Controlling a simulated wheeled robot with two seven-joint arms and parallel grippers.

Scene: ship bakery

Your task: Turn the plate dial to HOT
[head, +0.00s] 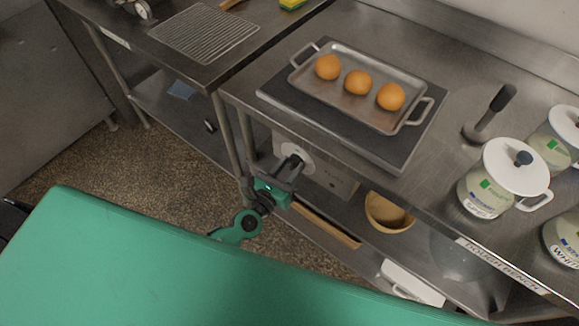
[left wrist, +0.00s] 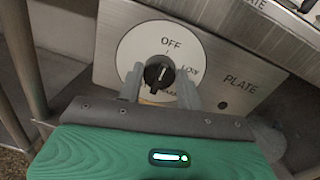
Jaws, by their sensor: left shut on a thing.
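The plate dial (left wrist: 158,75) is a black knob with a short white line, on a white disc (left wrist: 135,47) of the steel control panel (left wrist: 232,62) marked PLATE. The disc reads OFF at the top and LOW at the right; the lettering at the bottom is partly hidden. The white line stands roughly upright, towards OFF. My left gripper (left wrist: 160,82) has a finger on each side of the knob and is shut on it. In the head view my left gripper (head: 285,172) reaches the panel under the bench's front edge. My right gripper is not in view.
Above the panel, a dark hot plate (head: 350,140) carries a metal tray (head: 345,62) with three round buns. White-lidded jars (head: 490,185) stand at the right. A wooden bowl (head: 388,212) sits on the lower shelf. A table leg (head: 228,135) is close left of my gripper.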

